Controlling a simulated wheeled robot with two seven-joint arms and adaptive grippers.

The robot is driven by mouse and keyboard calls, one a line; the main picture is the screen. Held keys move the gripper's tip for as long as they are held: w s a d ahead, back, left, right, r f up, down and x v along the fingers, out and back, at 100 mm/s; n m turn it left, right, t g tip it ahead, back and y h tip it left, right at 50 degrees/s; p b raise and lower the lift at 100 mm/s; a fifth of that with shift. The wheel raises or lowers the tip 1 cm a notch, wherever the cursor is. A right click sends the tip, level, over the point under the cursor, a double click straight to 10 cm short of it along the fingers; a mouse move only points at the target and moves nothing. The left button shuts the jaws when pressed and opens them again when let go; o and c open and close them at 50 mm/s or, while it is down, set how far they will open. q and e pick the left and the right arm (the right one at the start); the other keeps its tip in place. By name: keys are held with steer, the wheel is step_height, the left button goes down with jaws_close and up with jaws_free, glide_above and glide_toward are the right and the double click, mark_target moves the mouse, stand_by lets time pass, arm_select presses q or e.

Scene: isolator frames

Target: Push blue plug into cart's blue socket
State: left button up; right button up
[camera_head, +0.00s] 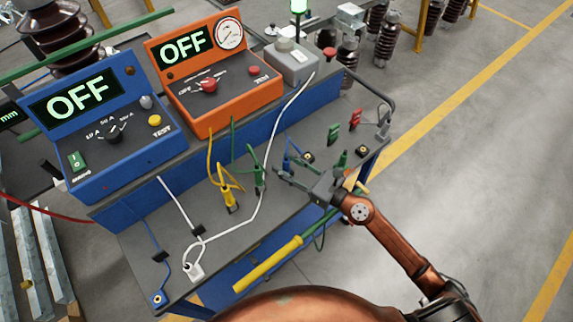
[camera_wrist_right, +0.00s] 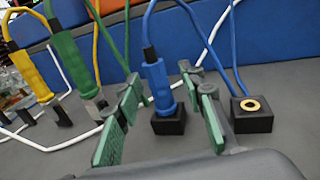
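The blue plug (camera_wrist_right: 157,85) stands upright in a black block, a blue cable rising from its top. In the head view the blue plug (camera_head: 287,160) is partly hidden by my right gripper. My right gripper (camera_head: 289,170) is open at the plug. In the wrist view the gripper (camera_wrist_right: 168,92) has its green-padded fingers apart, one on each side of the plug; I cannot tell if they touch it. A black socket block with a brass ring (camera_wrist_right: 251,106) sits right of the plug, a blue cable behind it. It also shows in the head view (camera_head: 308,156). My left gripper is out of view.
A white cable (camera_head: 238,226) crosses the cart top. Blue (camera_head: 107,125) and orange (camera_head: 213,75) testers stand behind. Red and green plugs (camera_head: 334,132) are at the right.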

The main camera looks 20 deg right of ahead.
mark_target(286, 160)
steer(key=shift+c, duration=0.6)
jaws_close()
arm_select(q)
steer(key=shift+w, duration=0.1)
arm_select(e)
steer(key=shift+r, duration=0.15)
